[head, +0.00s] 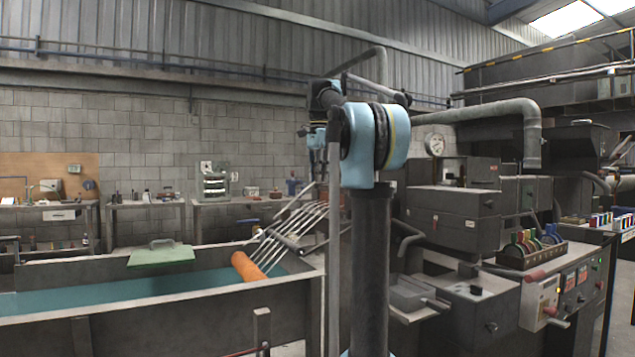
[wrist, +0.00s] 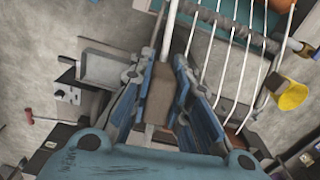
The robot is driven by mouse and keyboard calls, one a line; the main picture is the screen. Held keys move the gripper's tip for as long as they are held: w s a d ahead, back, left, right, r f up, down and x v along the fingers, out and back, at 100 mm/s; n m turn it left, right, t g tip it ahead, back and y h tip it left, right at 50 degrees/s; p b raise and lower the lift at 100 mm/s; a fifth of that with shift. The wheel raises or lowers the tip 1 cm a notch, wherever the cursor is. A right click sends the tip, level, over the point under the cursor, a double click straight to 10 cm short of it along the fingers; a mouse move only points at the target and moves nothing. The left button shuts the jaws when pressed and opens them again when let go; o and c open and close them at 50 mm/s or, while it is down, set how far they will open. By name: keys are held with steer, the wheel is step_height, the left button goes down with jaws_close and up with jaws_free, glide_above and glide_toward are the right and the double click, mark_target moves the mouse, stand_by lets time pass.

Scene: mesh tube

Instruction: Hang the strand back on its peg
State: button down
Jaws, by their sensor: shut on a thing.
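Several white strands (head: 290,235) run from the orange roller (head: 248,267) in the trough up to a rack beside my arm. In the wrist view the strands (wrist: 228,62) run side by side to the right of my gripper. My gripper (wrist: 160,92) is shut on one strand (wrist: 170,30), apart from the others. A brownish block-like piece shows between its blue fingers around the hold. In the head view the gripper is small and partly hidden by my arm. I cannot make out which peg is the empty one.
The trough (head: 150,314) holds teal liquid and has a green lid-like piece (head: 160,254) on its rim. A metal rail (wrist: 270,44) crosses the strands, and a yellow cup-like part (wrist: 292,94) is at right. Dark machinery (head: 455,215) stands right of my arm.

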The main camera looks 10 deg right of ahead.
steer(key=shift+r, duration=1.2)
steer(key=shift+f, duration=0.1)
step_height(320, 180, down, 18)
steer(key=m+y, duration=0.1)
steer(key=shift+w, duration=0.45)
steer(key=shift+a+f, duration=0.1)
steer(key=shift+f, duration=1.35)
stand_by(2.6)
steer(key=c, duration=1.4)
jaws_free()
